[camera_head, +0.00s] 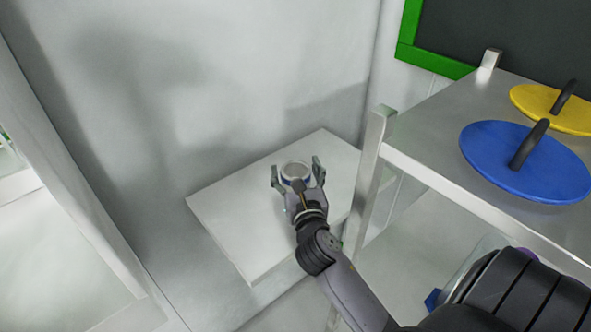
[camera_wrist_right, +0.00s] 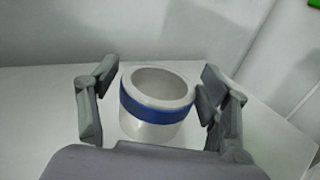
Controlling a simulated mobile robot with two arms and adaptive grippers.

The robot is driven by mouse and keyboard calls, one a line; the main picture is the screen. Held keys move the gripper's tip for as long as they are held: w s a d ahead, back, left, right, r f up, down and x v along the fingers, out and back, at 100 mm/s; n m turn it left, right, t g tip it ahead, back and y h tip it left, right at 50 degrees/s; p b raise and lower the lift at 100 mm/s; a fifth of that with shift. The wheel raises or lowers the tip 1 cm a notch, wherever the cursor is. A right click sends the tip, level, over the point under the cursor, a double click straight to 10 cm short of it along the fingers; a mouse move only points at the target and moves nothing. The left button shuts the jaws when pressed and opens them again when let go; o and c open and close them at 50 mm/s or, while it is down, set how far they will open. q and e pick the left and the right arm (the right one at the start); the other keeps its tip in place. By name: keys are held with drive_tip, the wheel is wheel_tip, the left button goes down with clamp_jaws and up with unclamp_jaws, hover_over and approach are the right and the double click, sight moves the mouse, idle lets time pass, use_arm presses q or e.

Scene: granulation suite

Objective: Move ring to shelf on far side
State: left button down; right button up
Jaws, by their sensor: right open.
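The ring (camera_head: 295,168) is a short white, open-topped cylinder with a blue band. It stands upright on a white shelf (camera_head: 237,235) against the grey wall. It also shows in the right wrist view (camera_wrist_right: 156,104). My right gripper (camera_head: 298,176) is open, with one finger on each side of the ring. In the right wrist view the right finger is very close to the ring and the left finger has a small gap; I cannot tell whether either touches. My left gripper is not in view.
A metal rack (camera_head: 425,170) stands at the right, its post close to my right arm. A blue disc (camera_head: 490,150) and a yellow disc (camera_head: 545,98), each with a dark handle, lie on its top. The white shelf is clear around the ring.

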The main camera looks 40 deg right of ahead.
drive_tip(key=b+v, duration=0.1)
drive_tip(key=v, duration=0.9)
drive_tip(key=shift+f+b, duration=0.1)
drive_tip(key=shift+b, duration=0.2)
drive_tip(key=shift+s+a, duration=0.3)
drive_tip(key=shift+s, duration=0.35)
